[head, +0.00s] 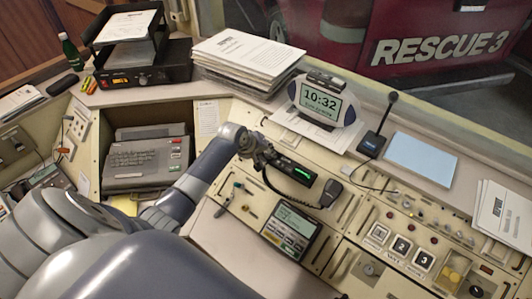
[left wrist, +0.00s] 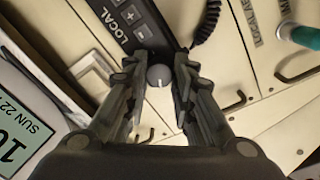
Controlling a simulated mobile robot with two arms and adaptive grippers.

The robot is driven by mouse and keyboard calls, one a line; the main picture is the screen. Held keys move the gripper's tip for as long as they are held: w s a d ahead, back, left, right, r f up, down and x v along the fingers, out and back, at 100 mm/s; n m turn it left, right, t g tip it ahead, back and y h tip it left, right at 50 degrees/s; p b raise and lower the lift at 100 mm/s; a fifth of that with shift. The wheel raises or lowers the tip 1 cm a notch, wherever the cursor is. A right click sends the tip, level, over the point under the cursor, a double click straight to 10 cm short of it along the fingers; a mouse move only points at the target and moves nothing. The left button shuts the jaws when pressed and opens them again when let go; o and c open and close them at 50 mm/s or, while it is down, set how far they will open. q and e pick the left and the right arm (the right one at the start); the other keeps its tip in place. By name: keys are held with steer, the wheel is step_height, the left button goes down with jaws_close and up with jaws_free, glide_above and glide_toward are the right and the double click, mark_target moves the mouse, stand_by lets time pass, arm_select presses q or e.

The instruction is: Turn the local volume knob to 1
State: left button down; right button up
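A small grey round knob (left wrist: 159,75) with a pale pointer mark shows in the left wrist view, at the end of a black unit (left wrist: 140,22) marked LOCAL with plus and minus keys. My left gripper (left wrist: 158,72) is open, with one fingertip on each side of the knob and small gaps visible. In the head view my left gripper (head: 266,156) is at the left end of the black radio unit (head: 292,170) with a green display, and it hides the knob there. The number scale around the knob is not readable. My right gripper is not in view.
A handheld microphone (head: 330,192) with a coiled cord lies right of the unit. A clock (head: 322,101) stands behind it. A tilted phone panel (head: 290,229) sits in front. A desk microphone (head: 372,143) and a button panel (head: 402,248) are to the right.

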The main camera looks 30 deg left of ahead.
arm_select(q)
steer(key=shift+m, duration=0.5)
steer(key=shift+m+p, duration=0.35)
steer(key=shift+m, duration=0.65)
steer(key=c, duration=1.3)
jaws_free()
steer(key=shift+c, duration=0.2)
steer(key=v, duration=1.2)
